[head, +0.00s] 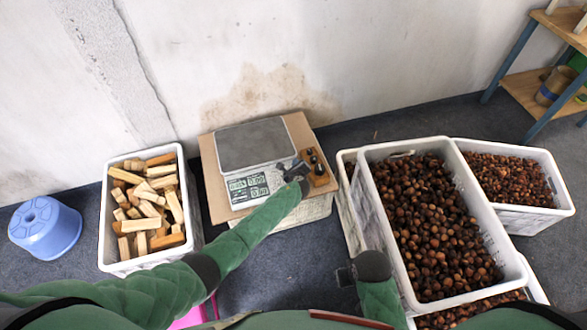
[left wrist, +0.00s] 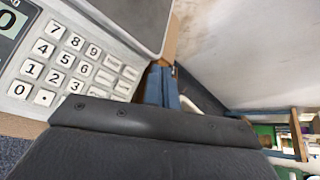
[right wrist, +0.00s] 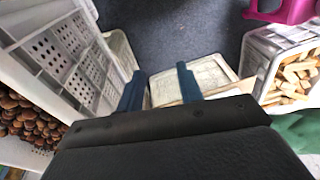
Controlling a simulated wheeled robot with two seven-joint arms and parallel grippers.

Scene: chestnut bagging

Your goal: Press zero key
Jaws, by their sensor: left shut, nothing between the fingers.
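The scale (head: 253,137) stands on a box against the wall, with a grey plate and a lit display (head: 248,186). Its keypad shows in the left wrist view, with the zero key (left wrist: 20,89) at the lower left corner of the number keys. My left gripper (head: 289,170) is over the keypad side of the scale. Its blue fingers (left wrist: 162,86) are together and empty, to the right of the keys in the wrist view and apart from the zero key. My right gripper (right wrist: 160,88) is open and empty, low beside the chestnut crate.
A white crate (head: 110,215) of wood pieces and a blue stool (head: 45,228) stand at left. Dark knobs on a wooden block (head: 320,178) sit right of the scale. A large white chestnut crate (head: 500,240) and a second crate (head: 560,180) fill the right.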

